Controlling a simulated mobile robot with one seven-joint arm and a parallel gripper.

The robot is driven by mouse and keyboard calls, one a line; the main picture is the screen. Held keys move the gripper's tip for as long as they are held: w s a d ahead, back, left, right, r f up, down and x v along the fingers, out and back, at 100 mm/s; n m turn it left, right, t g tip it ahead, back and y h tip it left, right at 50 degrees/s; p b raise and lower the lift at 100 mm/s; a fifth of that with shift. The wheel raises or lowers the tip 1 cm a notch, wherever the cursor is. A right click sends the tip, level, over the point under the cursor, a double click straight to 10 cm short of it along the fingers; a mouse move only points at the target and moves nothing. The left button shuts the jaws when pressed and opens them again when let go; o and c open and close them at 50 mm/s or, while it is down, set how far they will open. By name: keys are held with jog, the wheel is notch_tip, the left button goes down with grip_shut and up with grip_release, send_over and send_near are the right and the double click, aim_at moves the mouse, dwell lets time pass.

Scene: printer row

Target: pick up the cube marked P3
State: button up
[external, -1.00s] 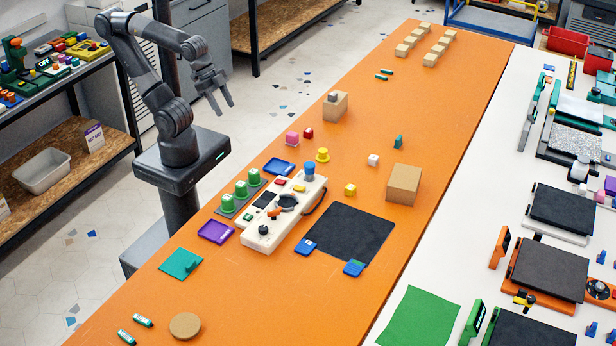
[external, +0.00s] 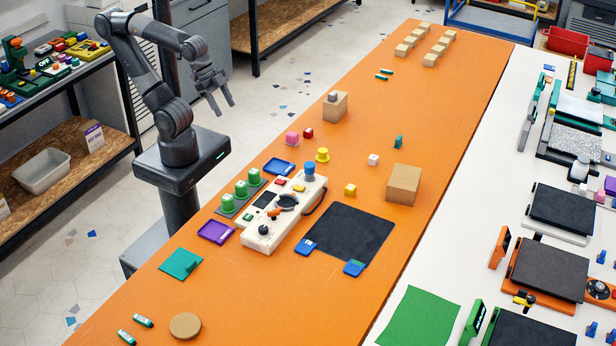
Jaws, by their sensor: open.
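My gripper (external: 222,106) is open and empty. It hangs over the floor beyond the table's left edge, well away from all the cubes.
A white control panel (external: 258,238) with knobs and a handle lies near the cubes. A cardboard box (external: 403,185) stands right of the yellow cube, and a wooden block (external: 335,106) behind. A black mat (external: 350,232) lies in front. The table's middle back is mostly clear.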

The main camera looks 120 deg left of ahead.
jog(key=w+a+f+g+y, duration=0.1)
jog(key=w+a+g, duration=0.1)
jog(key=w+a, duration=0.65)
jog(key=g+h, duration=0.1)
jog(key=g, duration=0.3)
send_near(308, 130)
jog(key=f, duration=0.3)
jog(key=shift+s+a+f, duration=0.3)
jog(key=shift+w+d+f, duration=0.1)
jog(key=shift+d+f, duration=0.1)
jog(key=shift+f, duration=1.35)
jog(key=shift+w+d+f, duration=0.15)
jog(key=shift+f, duration=1.4)
jog(key=shift+c, duration=0.2)
jog(key=c, duration=1)
